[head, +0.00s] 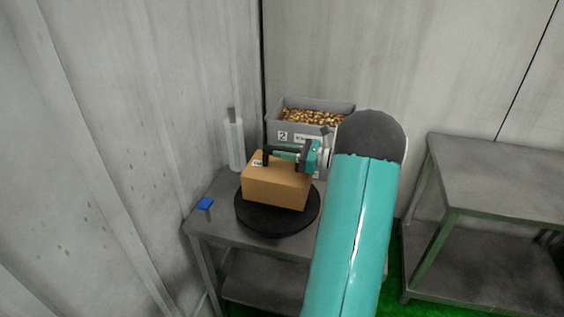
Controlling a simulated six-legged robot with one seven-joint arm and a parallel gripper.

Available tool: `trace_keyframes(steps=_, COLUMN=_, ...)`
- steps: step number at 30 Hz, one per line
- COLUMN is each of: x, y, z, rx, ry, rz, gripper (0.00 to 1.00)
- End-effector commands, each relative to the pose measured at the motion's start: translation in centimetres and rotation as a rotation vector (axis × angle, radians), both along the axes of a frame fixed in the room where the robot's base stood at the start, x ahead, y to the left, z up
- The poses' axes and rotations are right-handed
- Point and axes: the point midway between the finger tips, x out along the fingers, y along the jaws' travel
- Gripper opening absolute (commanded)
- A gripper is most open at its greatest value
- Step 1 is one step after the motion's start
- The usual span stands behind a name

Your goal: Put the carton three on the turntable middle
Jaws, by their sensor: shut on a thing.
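The brown cardboard carton (276,186) is on or just above the middle of the round black turntable (262,222); I cannot tell whether it touches. A small white label with dark marks shows at its upper left. My gripper (281,157) is at the carton's top edge and is shut on it, with the dark fingers over the top face. The arm comes in from the lower right. The carton's number cannot be read for sure. The carton hides the back of the turntable.
The turntable stands on a grey metal table (217,222). A blue block (205,203) lies at its left edge. A grey bin (270,128) marked 2, full of small brown pieces, and a white cylinder (234,145) stand behind. An empty grey table (510,185) is at right.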

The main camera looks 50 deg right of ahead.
Motion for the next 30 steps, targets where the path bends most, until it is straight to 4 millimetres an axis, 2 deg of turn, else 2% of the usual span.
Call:
trace_keyframes(steps=3, x=0.8, y=0.3, z=-0.9, rx=0.003, ry=-0.002, rz=0.004, gripper=0.0)
trace_keyframes(steps=9, x=0.7, y=0.3, z=-3.5, rx=0.002, ry=-0.001, rz=0.002, gripper=0.0)
trace_keyframes(steps=21, x=0.7, y=0.3, z=-4.0, rx=0.0, ry=-0.002, rz=0.002, gripper=0.0)
trace_keyframes(steps=22, x=0.6, y=0.3, z=-4.1, rx=0.001, ry=0.0, rz=0.001, gripper=0.27)
trace_keyframes(steps=24, x=0.6, y=0.3, z=-4.1, rx=0.001, ry=0.0, rz=0.001, gripper=0.41)
trace_keyframes(steps=25, x=0.6, y=0.3, z=-4.1, rx=0.001, ry=0.0, rz=0.001, gripper=0.45)
trace_keyframes(steps=30, x=0.6, y=0.3, z=-4.1, rx=0.001, ry=0.0, rz=0.001, gripper=0.45)
